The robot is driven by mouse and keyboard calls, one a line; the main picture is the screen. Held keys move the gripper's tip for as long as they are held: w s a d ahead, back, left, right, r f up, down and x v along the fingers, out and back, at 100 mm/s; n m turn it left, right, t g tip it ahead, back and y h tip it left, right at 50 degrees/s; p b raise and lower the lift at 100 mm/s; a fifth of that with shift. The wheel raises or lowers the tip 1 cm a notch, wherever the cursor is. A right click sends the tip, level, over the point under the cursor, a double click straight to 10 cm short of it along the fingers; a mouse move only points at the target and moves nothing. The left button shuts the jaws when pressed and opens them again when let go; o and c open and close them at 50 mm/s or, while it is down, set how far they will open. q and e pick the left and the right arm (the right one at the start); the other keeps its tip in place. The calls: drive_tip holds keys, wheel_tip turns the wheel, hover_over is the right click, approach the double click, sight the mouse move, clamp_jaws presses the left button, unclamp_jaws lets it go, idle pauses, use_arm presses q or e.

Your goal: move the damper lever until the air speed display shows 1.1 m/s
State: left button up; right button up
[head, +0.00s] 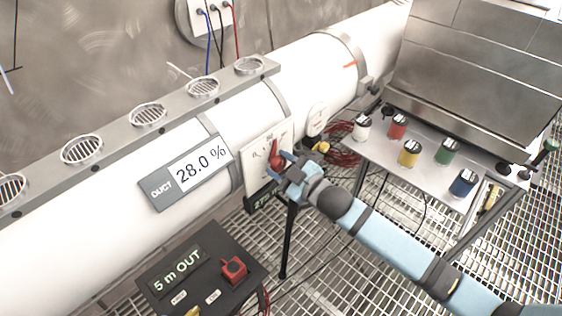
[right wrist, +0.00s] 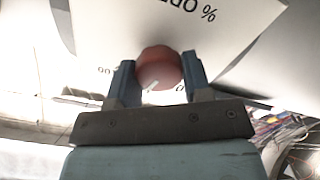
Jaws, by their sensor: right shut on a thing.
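The red damper lever (head: 275,153) stands up from a white scale plate (head: 256,157) on the side of the white duct. My right gripper (head: 283,162) is at the lever, shut on its round red knob. In the right wrist view the knob (right wrist: 157,66) sits between the two blue fingers of the gripper (right wrist: 157,80). A dark display with green digits (head: 267,199) is below the plate, partly hidden by my gripper, and I cannot read it. A grey duct sign (head: 158,189) reads 28.0 %. My left gripper is not in view.
A black box (head: 172,264) reading "5 m OUT" with a red switch (head: 234,270) stands at the lower left. A round gauge (head: 317,119) is on the duct. Several coloured jars, including a yellow one (head: 409,153), stand on a steel shelf (head: 381,158) at right. The floor is open grating.

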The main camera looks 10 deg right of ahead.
idle(0.5)
drive_tip(key=o, duration=0.9)
drive_tip(key=b+v, duration=0.1)
drive_tip(key=v, duration=1.2)
drive_tip(key=shift+s+d, duration=0.2)
drive_tip(key=shift+s, duration=0.15)
drive_tip(key=s+f+m+g+h+p, duration=0.1)
drive_tip(key=s+f+m+h+p, duration=0.1)
drive_tip(key=s+f+m+p, duration=0.1)
drive_tip(key=s+f+m+g+h+p, duration=0.1)
drive_tip(key=s+f+m+h+p, duration=0.1)
drive_tip(key=s, duration=0.4)
drive_tip(key=s+f+m+g+h+p, duration=0.2)
drive_tip(key=s+f+m+p, duration=0.3)
drive_tip(key=p, duration=0.1)
drive_tip(key=shift+f+h, duration=0.1)
drive_tip(key=shift+h, duration=0.3)
